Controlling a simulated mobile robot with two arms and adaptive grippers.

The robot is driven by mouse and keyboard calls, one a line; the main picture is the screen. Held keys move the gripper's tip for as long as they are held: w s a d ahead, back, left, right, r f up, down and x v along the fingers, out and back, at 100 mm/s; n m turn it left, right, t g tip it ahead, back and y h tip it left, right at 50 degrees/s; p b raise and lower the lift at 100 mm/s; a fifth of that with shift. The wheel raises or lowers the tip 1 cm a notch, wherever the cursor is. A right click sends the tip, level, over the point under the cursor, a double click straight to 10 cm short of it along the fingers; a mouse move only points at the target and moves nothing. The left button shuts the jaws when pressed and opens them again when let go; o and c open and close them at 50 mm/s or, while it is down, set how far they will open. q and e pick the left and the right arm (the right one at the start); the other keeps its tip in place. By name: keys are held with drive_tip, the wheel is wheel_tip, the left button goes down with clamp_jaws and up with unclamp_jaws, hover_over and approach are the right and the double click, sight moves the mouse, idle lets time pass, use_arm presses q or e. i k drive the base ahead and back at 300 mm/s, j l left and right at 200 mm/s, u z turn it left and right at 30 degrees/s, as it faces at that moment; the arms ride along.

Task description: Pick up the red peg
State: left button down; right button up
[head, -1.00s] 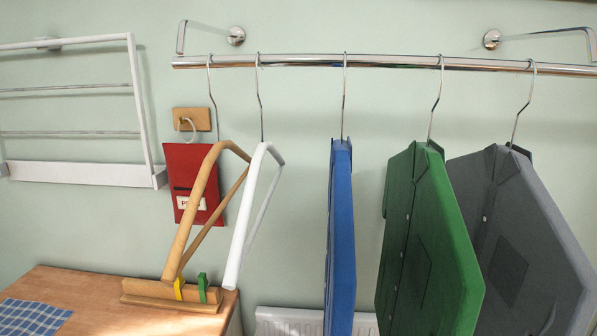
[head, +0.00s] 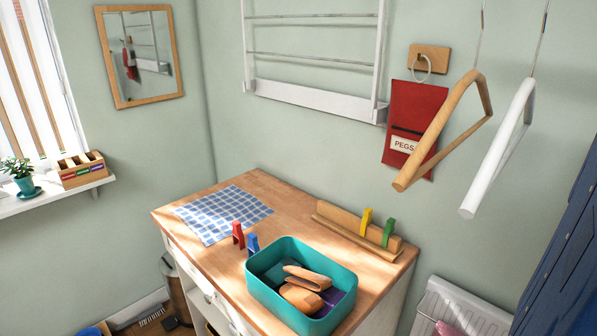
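The red peg (head: 238,234) stands upright on the wooden cabinet top (head: 290,205), near its front left edge. A blue peg (head: 252,244) stands just to its right, very close to it. A blue checked cloth (head: 222,214) lies behind and to the left of the red peg. Neither of my grippers shows in the head view.
A teal bin (head: 258,287) holding wooden and dark items stands right of the pegs. A wooden rail (head: 340,219) with yellow (head: 366,218) and green (head: 388,232) pegs lies at the back. Wooden (head: 437,135) and white (head: 497,148) hangers hang above right.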

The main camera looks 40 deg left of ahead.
sight(238, 234)
drive_tip(key=u, duration=1.65)
